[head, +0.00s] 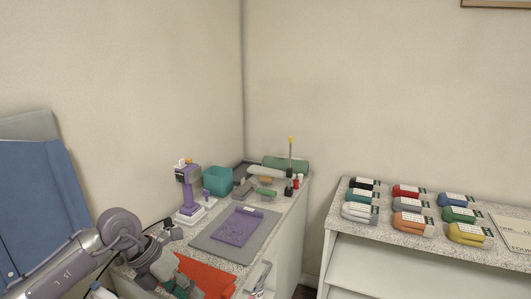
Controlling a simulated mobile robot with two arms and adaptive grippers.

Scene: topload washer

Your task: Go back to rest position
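My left arm comes in from the left, with a grey link and a purple joint. My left gripper (178,287) is at the bottom edge, over or beside the front of the speckled counter (275,233), by a red-orange cloth (206,274). Its fingers are small and partly cut off, so I cannot tell whether they are open or holding anything. My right gripper is out of view.
A shelf (346,222) at right bears several coloured bundles.

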